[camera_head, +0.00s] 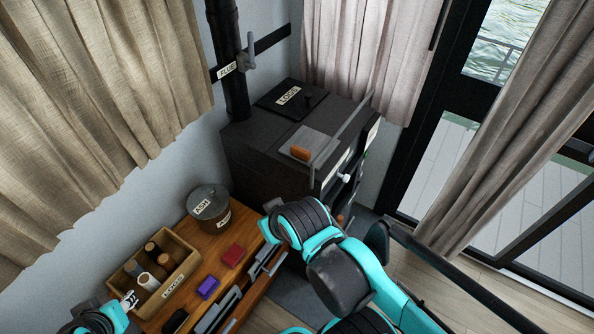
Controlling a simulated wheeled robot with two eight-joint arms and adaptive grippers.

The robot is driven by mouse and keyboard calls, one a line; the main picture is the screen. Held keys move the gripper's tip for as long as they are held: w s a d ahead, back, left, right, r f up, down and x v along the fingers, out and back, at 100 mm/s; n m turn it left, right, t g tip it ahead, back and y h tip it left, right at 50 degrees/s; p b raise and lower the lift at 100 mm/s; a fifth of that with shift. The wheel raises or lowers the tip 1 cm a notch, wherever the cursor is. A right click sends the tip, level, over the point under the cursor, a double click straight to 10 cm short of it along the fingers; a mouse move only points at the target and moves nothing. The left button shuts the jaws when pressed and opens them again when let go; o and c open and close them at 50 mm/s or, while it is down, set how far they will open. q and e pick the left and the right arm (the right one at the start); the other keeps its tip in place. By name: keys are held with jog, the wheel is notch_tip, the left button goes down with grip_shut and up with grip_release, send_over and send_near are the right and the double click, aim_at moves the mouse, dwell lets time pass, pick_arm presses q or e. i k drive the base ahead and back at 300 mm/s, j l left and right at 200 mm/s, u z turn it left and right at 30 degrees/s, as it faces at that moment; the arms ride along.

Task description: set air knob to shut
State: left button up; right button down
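The dark stove (262,150) stands at the back centre, with its front turned to the right and seen at a steep angle. A small pale knob-like part (344,178) sticks out from that front; I cannot read a label by it or tell its setting. My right arm reaches up from the bottom right, and its wrist is just below the stove's front. My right gripper does not show. My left gripper (130,300) is at the bottom left by the wooden box, far from the stove; its finger opening is not clear.
An orange piece (300,153) and a handle bar (340,137) are at the stove top. A flue pipe (228,60) rises behind.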

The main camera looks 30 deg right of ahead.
aim_at(345, 178)
jog(key=l+z, duration=0.55)
jog(key=z, duration=0.3)
jog(key=l+z, duration=0.4)
jog(key=j, duration=0.1)
